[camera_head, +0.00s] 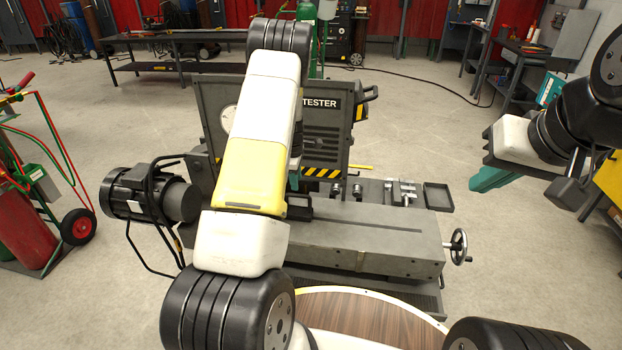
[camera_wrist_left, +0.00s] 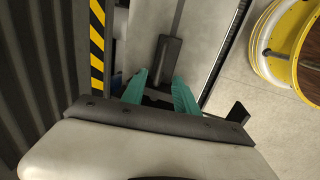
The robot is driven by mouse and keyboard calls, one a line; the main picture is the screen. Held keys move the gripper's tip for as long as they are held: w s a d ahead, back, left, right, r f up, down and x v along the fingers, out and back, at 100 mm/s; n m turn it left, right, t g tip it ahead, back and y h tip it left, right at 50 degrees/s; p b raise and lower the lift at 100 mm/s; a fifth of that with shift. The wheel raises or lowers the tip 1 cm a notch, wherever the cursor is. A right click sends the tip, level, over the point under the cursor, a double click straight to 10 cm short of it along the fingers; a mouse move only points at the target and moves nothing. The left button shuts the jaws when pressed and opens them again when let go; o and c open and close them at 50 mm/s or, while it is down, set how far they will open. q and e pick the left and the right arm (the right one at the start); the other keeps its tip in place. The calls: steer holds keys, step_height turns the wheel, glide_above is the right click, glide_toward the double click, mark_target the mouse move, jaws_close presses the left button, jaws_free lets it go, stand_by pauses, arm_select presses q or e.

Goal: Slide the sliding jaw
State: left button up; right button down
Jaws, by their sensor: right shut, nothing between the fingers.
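The sliding jaw appears to be the dark block (camera_head: 299,208) on the grey bed (camera_head: 400,240) of the tester machine, at the left end of a long slot. In the left wrist view the dark block (camera_wrist_left: 166,58) lies along the slot. My left gripper (camera_wrist_left: 160,80) has its teal fingers apart, one on each side of the block's near end; I cannot tell whether they touch it. In the head view my left arm hides most of this gripper (camera_head: 293,182). My right gripper (camera_head: 485,182) is shut and empty, out to the right of the machine.
A handwheel (camera_head: 459,246) sticks out at the bed's right end. A motor (camera_head: 150,195) stands at its left. Small parts (camera_head: 402,192) and a tray (camera_head: 438,197) lie behind the bed. A gas-cylinder cart (camera_head: 40,215) is at far left. Open floor lies right of the machine.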

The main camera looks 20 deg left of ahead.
mark_target(298, 195)
arm_select(q)
steer(key=f, duration=0.3)
steer(key=w+f, duration=0.1)
steer(key=f, duration=0.2)
steer(key=shift+w+f, duration=0.15)
steer(key=shift+f, duration=0.25)
jaws_close()
stand_by(1.0)
